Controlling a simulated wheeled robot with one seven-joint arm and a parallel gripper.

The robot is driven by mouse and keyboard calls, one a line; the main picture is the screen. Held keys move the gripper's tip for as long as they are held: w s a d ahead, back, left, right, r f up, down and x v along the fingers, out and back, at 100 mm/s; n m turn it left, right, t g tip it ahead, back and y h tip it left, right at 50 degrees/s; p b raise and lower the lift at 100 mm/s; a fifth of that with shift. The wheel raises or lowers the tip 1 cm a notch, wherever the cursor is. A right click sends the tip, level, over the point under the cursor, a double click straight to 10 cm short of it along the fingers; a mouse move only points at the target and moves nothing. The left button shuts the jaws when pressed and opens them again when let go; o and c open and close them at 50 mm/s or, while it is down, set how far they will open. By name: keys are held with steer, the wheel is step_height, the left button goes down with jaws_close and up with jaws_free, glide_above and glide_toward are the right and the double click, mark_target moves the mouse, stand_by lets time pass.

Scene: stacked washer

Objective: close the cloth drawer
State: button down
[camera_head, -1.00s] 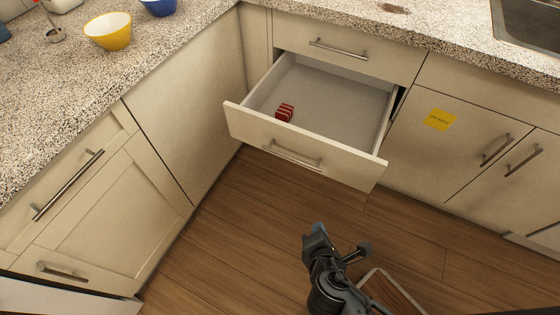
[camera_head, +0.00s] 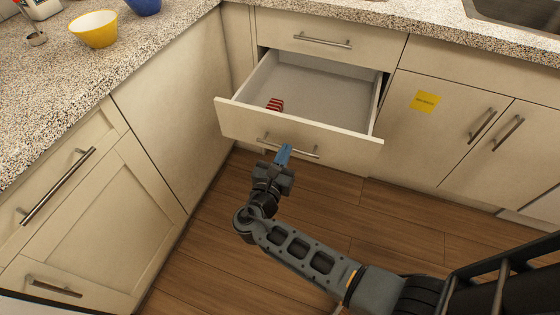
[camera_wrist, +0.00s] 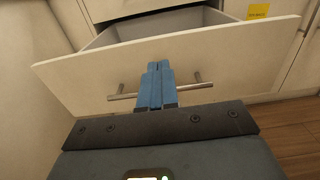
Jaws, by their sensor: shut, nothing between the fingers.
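The cloth drawer (camera_head: 338,148) is pulled out from the cabinet, with a folded red-and-white cloth (camera_head: 275,104) lying inside at its left. Its bar handle (camera_head: 305,153) is on the front panel. My gripper (camera_head: 284,151) is shut and empty, with its blue fingertips at the drawer front by the handle. In the wrist view, the shut blue fingers (camera_wrist: 155,82) overlap the middle of the handle (camera_wrist: 198,86) and hide part of it. The drawer front (camera_wrist: 235,50) lies just ahead. I cannot tell whether the fingertips touch it.
A shut upper drawer (camera_head: 320,38) is above the open one. Cabinet doors, one with a yellow note (camera_head: 425,102), stand to the right, and left-hand cabinets (camera_head: 85,215) stand close by. A yellow bowl (camera_head: 94,30) sits on the counter. The wooden floor (camera_head: 345,215) is clear.

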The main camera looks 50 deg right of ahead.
mark_target(299, 124)
steer(key=x, duration=0.8)
steer(key=shift+w+d+f, duration=0.1)
steer(key=shift+d, duration=0.25)
steer(key=shift+d, duration=0.1)
steer(key=shift+w+d, duration=0.1)
steer(key=shift+d, duration=0.2)
steer(key=b+x, duration=1.2)
steer(key=x, duration=1.7)
steer(key=shift+f, duration=0.1)
steer(key=shift+a, duration=0.15)
